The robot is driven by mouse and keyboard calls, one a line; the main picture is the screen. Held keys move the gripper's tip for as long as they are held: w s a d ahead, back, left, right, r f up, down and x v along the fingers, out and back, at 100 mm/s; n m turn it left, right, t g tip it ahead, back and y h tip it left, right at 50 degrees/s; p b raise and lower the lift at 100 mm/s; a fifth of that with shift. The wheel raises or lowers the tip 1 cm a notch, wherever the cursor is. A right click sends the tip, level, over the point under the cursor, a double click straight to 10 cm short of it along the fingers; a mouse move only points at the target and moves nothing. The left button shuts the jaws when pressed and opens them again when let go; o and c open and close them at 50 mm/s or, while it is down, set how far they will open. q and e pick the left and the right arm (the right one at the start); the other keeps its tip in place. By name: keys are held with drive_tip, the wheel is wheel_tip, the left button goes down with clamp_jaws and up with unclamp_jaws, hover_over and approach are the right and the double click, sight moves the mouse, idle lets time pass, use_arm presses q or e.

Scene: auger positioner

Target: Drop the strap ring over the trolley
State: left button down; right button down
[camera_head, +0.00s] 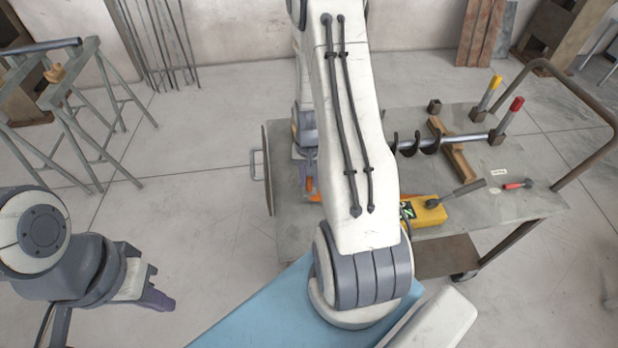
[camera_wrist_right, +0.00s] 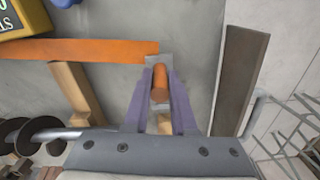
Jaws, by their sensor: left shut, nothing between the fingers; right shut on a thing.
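The trolley (camera_head: 500,205) is a grey flat-topped cart with a bent tube handle at its right. My right gripper (camera_head: 307,185) is over its left part, largely hidden by my right arm in the head view. In the right wrist view the gripper (camera_wrist_right: 160,95) is shut on a rounded orange piece (camera_wrist_right: 160,80). A flat orange band (camera_wrist_right: 80,49) runs left from near the fingertips; I cannot tell whether it joins the held piece. No full strap ring is distinguishable. My left gripper (camera_head: 157,298) is shut and empty, off the trolley at lower left.
A yellow box (camera_head: 424,211) with a lever, a red-handled tool (camera_head: 516,185) and an auger (camera_head: 430,146) resting on wooden pieces are on the trolley. A raised plate (camera_head: 268,170) stands at its left edge. Green trestles (camera_head: 75,110) stand at far left; floor between is clear.

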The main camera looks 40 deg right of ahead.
sight(309, 190)
drive_tip(key=shift+f+b, duration=1.5)
drive_tip(key=shift+f, duration=0.65)
drive_tip(key=c, duration=0.7)
unclamp_jaws()
drive_tip(key=shift+o, duration=0.2)
wheel_tip(309, 190, up, 11)
drive_tip(key=shift+f, duration=0.2)
